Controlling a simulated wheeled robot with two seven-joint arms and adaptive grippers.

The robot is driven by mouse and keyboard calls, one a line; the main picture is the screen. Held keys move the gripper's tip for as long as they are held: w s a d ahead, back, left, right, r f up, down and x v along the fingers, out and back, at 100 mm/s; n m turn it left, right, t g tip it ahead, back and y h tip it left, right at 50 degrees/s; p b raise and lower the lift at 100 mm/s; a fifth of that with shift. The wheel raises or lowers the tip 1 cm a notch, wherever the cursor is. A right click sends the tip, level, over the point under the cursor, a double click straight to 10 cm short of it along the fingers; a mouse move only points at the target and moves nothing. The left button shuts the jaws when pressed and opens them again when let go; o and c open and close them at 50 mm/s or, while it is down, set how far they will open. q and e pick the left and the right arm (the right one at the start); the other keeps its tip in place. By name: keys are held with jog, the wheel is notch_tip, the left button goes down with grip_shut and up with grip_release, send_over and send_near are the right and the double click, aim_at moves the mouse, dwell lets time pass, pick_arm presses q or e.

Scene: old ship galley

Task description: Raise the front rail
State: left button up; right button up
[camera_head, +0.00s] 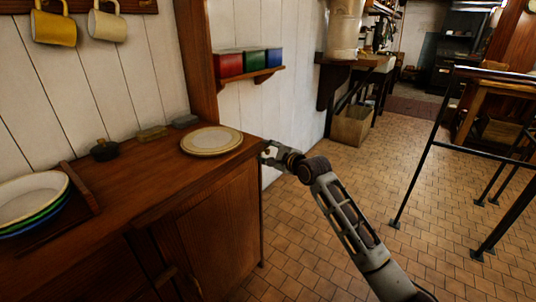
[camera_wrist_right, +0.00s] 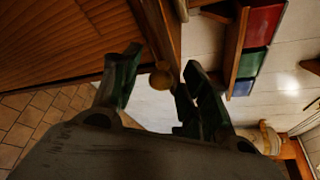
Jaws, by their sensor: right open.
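The brown wooden counter (camera_head: 110,205) runs along the left in the head view. Its front edge (camera_head: 195,197) shows no clearly raised rail; I cannot tell a lowered rail from the edge itself. My right gripper (camera_head: 268,153) is at the counter's right end, beside the far corner. In the wrist view my right gripper (camera_wrist_right: 155,85) is open, and a small round tan knob (camera_wrist_right: 162,79) shows between its fingers, at the end of a brown wooden bar (camera_wrist_right: 155,28). I cannot tell whether the fingers touch the knob. My left gripper is out of view.
Tiled floor (camera_head: 370,165) lies right, with a black metal frame (camera_head: 425,165) beyond.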

jog(key=shift+w+a+f, duration=0.1)
jog(key=shift+w, duration=0.05)
jog(key=c, duration=0.9)
grip_shut()
jog(key=shift+r, duration=0.25)
